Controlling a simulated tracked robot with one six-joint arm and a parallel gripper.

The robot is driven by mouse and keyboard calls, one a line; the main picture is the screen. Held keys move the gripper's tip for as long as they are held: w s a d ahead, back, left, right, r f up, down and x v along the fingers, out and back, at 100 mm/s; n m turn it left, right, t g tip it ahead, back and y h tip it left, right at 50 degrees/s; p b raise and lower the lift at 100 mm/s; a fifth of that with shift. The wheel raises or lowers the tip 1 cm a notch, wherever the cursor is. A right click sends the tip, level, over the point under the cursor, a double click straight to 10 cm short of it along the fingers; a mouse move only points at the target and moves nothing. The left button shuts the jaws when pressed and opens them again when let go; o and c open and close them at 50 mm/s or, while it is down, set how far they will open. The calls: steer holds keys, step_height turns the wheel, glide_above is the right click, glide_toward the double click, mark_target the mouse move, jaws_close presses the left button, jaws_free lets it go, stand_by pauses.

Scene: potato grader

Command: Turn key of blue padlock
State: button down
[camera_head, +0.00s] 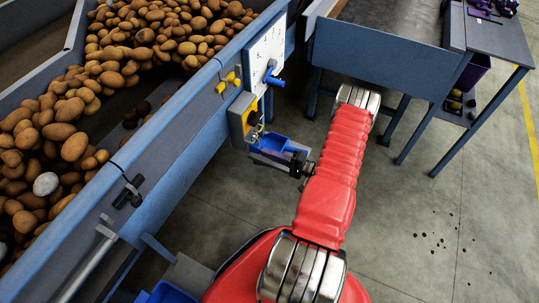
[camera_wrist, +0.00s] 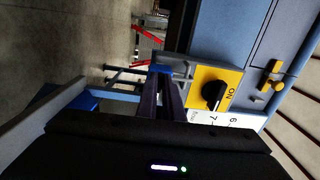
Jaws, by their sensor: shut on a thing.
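In the wrist view, my gripper (camera_wrist: 162,92) points away from the camera, its two dark fingers close together and shut. A small blue piece, apparently the blue padlock (camera_wrist: 160,69), shows at the fingertips. It is beside a grey bracket (camera_wrist: 180,70) on the panel side. The key is hidden between the fingers, and its turn cannot be seen. In the head view, my gripper (camera_head: 290,153) reaches left from my red arm towards the yellow switch plate (camera_head: 240,117). The padlock is too small to make out clearly there.
The switch plate carries a black rotary knob (camera_wrist: 213,92). A white dial panel (camera_head: 264,55) with a blue handle (camera_head: 272,76) is above it. Potatoes (camera_head: 70,110) fill the grader at left. Open floor lies at right.

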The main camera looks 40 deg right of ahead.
steer(key=shift+a, duration=0.1)
steer(key=c, duration=1.9)
jaws_free()
steer(key=v, duration=1.4)
steer(key=shift+w, duration=0.15)
